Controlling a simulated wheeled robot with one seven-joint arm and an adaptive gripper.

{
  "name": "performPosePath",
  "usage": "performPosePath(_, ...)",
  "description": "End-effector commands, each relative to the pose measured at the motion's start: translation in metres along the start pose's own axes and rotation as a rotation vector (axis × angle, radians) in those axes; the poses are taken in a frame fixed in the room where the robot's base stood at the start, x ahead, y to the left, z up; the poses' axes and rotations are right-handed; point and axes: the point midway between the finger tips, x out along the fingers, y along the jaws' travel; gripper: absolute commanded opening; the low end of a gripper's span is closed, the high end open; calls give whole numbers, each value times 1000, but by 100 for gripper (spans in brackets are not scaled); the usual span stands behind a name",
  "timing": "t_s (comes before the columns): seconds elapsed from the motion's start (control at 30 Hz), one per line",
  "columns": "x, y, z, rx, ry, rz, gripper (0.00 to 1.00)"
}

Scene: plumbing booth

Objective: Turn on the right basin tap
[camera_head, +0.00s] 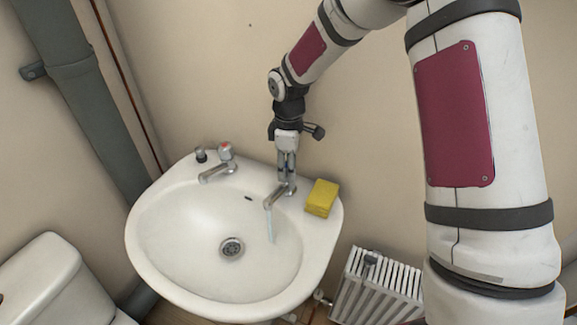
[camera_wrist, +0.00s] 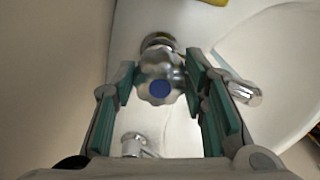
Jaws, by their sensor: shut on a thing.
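The right basin tap (camera_head: 278,195) is chrome and stands on the back rim of the white basin (camera_head: 150,240). A thin stream of water (camera_head: 270,226) falls from its spout into the bowl. My gripper (camera_head: 287,172) points straight down over this tap and is shut on its handle. In the wrist view, the knob (camera_wrist: 160,87) with a blue cap sits between my green-padded fingers (camera_wrist: 166,92). The spout (camera_wrist: 245,93) shows beyond the right finger. The left tap (camera_head: 218,170), with a red-marked top, stands apart on the same rim.
A yellow sponge (camera_head: 321,198) lies on the rim just right of the tap. A small dark-topped fitting (camera_head: 201,155) is at the back left. A white radiator (camera_head: 375,288) is low on the right, a toilet cistern (camera_head: 60,280) at lower left. The wall is close behind.

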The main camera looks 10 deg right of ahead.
Motion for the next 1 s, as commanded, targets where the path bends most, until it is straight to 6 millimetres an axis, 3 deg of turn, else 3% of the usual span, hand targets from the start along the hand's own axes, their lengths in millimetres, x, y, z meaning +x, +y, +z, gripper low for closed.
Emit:
performPosePath(0.07, 0, 0, 0, 0, 1, 1, 12)
performPosePath(0.1, 0, 0, 0, 1, 1, 1, 42)
performPosePath(0.2, 0, 0, 0, 1, 1, 1, 60)
performPosePath(0.5, -1, 0, 0, 1, 0, 1, 60)
performPosePath(0.63, -10, 1, 0, 1, 1, 3, 60)
performPosePath(1.0, -80, 1, 0, 2, 2, 5, 60)
